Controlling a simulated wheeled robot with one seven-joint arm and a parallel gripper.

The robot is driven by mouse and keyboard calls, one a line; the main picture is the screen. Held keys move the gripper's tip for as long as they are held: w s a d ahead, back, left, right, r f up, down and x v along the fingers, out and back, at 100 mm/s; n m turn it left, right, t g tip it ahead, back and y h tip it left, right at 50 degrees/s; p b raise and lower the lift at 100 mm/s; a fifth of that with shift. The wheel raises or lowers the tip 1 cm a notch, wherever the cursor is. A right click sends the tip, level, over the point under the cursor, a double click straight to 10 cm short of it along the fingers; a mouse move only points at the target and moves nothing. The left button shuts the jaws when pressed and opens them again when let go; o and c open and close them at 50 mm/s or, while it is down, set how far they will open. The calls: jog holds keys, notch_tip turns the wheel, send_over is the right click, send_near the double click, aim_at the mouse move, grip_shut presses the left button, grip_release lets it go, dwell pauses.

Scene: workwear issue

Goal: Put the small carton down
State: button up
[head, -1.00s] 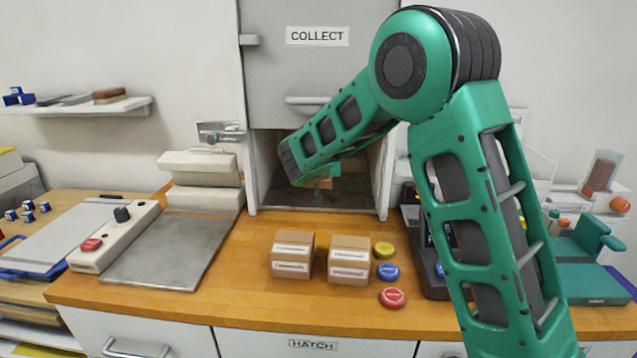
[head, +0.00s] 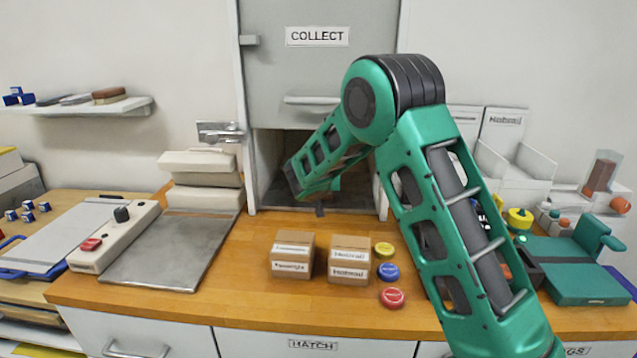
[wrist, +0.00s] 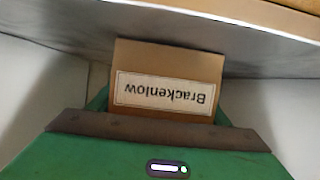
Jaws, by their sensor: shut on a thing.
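The small carton (wrist: 165,55) is brown cardboard with a white label reading "Brackenlow", upside down in the wrist view. My gripper (wrist: 150,125) is shut on it; the green gripper body and a brown bar fill the lower part of that view. In the head view my arm reaches to the open compartment (head: 270,190) under the grey door marked COLLECT (head: 318,70). There my forearm hides most of the gripper, and I cannot make out the carton. The wrist view does not clearly show whether the carton touches a surface.
Two labelled cartons (head: 292,256) (head: 349,260) stand on the wooden counter (head: 240,300), with yellow, blue and red discs (head: 392,297) to their right. A grey metal plate (head: 165,255) lies left. A teal device (head: 575,270) stands right. Counter between plate and cartons is clear.

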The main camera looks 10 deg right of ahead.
jog(key=o, duration=1.2)
jog(key=shift+r, duration=0.1)
jog(key=v, duration=1.2)
